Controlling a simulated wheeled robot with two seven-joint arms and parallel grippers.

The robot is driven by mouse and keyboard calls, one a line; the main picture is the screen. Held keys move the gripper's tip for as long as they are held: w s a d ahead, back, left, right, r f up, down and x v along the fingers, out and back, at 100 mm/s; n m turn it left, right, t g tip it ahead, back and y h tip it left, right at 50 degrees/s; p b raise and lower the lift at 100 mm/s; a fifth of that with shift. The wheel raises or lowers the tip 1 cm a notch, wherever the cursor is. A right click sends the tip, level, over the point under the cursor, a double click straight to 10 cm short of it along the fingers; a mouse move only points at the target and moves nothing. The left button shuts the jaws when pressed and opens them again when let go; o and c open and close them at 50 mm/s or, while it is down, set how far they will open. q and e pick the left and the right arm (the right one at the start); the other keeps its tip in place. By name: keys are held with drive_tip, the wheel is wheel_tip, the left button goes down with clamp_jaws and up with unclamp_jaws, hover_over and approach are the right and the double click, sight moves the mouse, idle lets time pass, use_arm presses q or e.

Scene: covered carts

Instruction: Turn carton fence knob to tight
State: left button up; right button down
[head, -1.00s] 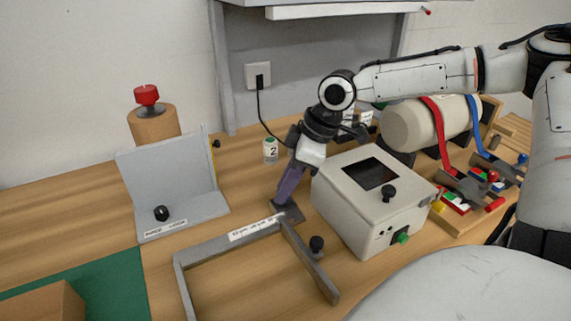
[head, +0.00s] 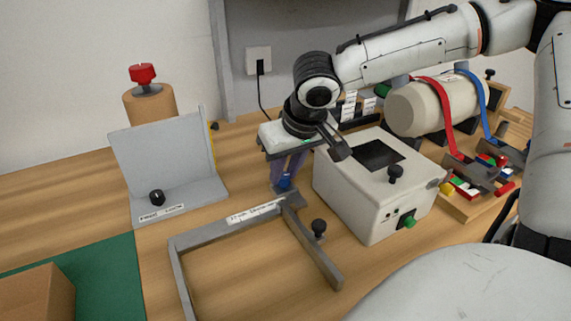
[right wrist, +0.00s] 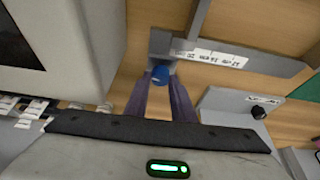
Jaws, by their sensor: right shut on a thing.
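A grey open frame (head: 205,232) with a white label strip lies on the table; it appears to be the carton fence, though the label is too blurred to read. A blue knob (head: 285,182) stands at its back right corner and also shows in the right wrist view (right wrist: 160,74). My right gripper (head: 287,175) points down with its purple fingers on either side of the blue knob, shut on it. The fingers (right wrist: 162,90) flank it in the right wrist view too. The knob's pointer or markings cannot be made out. My left gripper is out of view.
A white box (head: 355,205) with a dark window stands just right of the gripper. A grey upright plate (head: 165,165) stands left. Bare table lies inside the frame.

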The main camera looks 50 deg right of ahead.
drive_tip(key=shift+a+f+m+h+b, duration=0.15)
drive_tip(key=shift+m+h+b, duration=0.25)
drive_tip(key=shift+m, duration=0.5)
drive_tip(key=shift+w+m+g+h+b, duration=0.1)
drive_tip(key=shift+m+g+h+b, duration=0.2)
drive_tip(key=shift+m+b, duration=0.45)
drive_tip(key=m, duration=0.3)
drive_tip(key=shift+g+h+b, duration=0.3)
drive_tip(key=shift+g, duration=0.1)
drive_tip(key=m+g, duration=0.1)
drive_tip(key=m, duration=0.2)
drive_tip(key=shift+w+a+h+b, duration=0.1)
drive_tip(key=shift+h+b, duration=0.2)
drive_tip(key=shift+b, duration=0.05)
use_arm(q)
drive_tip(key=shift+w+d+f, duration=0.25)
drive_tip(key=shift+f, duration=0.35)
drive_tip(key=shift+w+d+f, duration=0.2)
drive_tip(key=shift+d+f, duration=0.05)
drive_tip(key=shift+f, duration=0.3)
use_arm(e)
drive_tip(key=shift+m, duration=0.55)
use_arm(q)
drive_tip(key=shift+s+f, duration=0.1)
use_arm(e)
drive_tip(key=shift+g, duration=0.3)
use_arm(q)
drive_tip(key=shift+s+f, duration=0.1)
